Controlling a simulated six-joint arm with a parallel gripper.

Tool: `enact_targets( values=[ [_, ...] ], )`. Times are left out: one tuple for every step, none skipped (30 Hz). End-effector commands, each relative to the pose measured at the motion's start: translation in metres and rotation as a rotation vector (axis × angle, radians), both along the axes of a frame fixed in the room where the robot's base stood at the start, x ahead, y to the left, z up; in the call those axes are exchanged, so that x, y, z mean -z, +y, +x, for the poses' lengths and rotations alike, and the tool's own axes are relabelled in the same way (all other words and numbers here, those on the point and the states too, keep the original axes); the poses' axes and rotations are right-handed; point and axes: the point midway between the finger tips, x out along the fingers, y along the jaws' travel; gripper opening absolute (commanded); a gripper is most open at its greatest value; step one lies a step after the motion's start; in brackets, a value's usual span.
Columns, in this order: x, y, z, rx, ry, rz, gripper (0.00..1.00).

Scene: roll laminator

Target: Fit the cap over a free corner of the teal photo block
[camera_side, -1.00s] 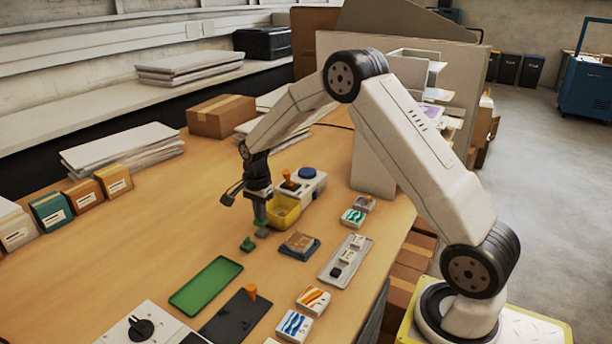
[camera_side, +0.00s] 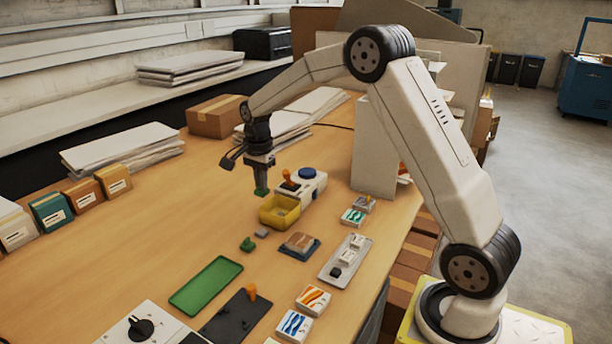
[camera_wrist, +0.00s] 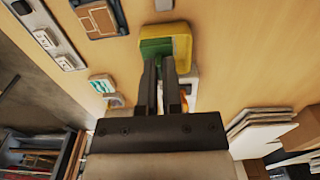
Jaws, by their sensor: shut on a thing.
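My gripper (camera_side: 259,180) is shut on a small green piece (camera_side: 261,191), which may be the cap. It holds the piece in the air beside the yellow bin (camera_side: 270,216). In the wrist view the green piece (camera_wrist: 155,47) shows at the fingertips, against the bin (camera_wrist: 182,42). The teal-and-white photo block (camera_side: 353,217) lies flat on the table to the right of the bin, well apart from my gripper. It also shows in the wrist view (camera_wrist: 102,85). Whether its corners carry caps is too small to tell.
Another green piece (camera_side: 247,244) and a grey piece (camera_side: 262,233) lie near the bin. A white machine (camera_side: 310,188) with a blue knob stands behind it. A brown block on a dark base (camera_side: 299,246) and a grey tray (camera_side: 335,275) with small white pieces lie right.

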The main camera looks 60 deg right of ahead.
Motion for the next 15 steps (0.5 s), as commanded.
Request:
enact_targets(
  values=[
    [0.002,-0.011,-0.008,0.008,0.005,0.001,0.0],
    [0.002,-0.016,-0.011,0.007,0.004,0.001,0.0],
    [0.001,-0.023,-0.016,0.008,0.003,0.001,0.0],
    [0.001,-0.029,-0.021,0.008,0.003,0.0,0.0],
    [0.001,-0.034,-0.025,0.008,0.003,0.001,0.0],
    [0.001,-0.042,-0.031,0.008,0.004,0.001,0.0],
    [0.001,-0.048,-0.036,0.009,0.004,0.001,0.0],
    [0.001,-0.054,-0.042,0.009,0.003,0.001,0.0],
    [0.001,-0.063,-0.05,0.01,0.003,0.001,0.0],
    [0.001,-0.07,-0.057,0.01,0.003,0.0,0.0],
    [0.001,-0.077,-0.064,0.011,0.003,0.001,0.0],
    [0.0,-0.086,-0.074,0.011,0.004,0.001,0.0],
    [0.001,-0.092,-0.081,0.011,0.004,0.001,0.0],
    [0.0,-0.099,-0.089,0.011,0.003,0.0,0.0],
    [0.001,-0.107,-0.1,0.012,0.003,0.0,0.0]
  ],
)
